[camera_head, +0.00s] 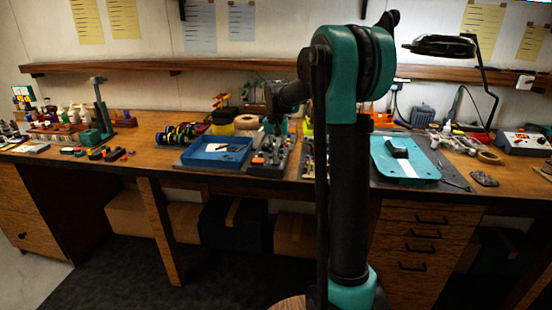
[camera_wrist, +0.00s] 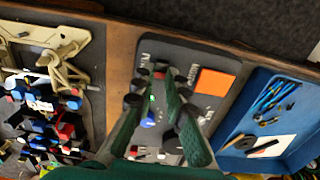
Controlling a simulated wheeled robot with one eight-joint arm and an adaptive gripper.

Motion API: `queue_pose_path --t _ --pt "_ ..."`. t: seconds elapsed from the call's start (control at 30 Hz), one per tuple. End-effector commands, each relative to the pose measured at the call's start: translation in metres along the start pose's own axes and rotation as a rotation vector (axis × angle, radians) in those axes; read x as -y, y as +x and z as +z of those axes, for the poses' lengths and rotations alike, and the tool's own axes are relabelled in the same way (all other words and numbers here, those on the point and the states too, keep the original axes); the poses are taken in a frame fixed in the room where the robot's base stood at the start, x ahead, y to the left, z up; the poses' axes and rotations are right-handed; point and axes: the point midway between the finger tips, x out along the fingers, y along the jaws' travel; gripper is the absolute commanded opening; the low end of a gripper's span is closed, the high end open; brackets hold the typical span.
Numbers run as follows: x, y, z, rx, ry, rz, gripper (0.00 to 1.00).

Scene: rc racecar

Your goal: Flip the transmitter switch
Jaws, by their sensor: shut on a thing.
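The transmitter (camera_head: 270,162) is a dark grey panel lying on the bench in the head view, just right of the blue tray.
The blue tray (camera_head: 205,160) holds small tools beside the transmitter; it also shows in the wrist view (camera_wrist: 304,138). Beige parts (camera_wrist: 62,45) and small red, blue and black pieces (camera_wrist: 50,115) lie on the other side. A wooden shelf (camera_head: 220,65) runs above the bench.

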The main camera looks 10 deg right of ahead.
Motion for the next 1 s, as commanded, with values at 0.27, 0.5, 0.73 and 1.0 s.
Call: queue_pose_path --t 0.27,0.5,0.73,1.0 --pt "0.0 0.0 -0.001 0.01 0.0 -0.001 0.0" --pt "0.0 0.0 -0.001 0.009 0.0 -0.001 0.34" --pt "0.0 0.0 -0.001 0.009 0.0 -0.001 0.34" --pt "0.0 -0.021 -0.001 0.009 0.0 -0.001 0.34"
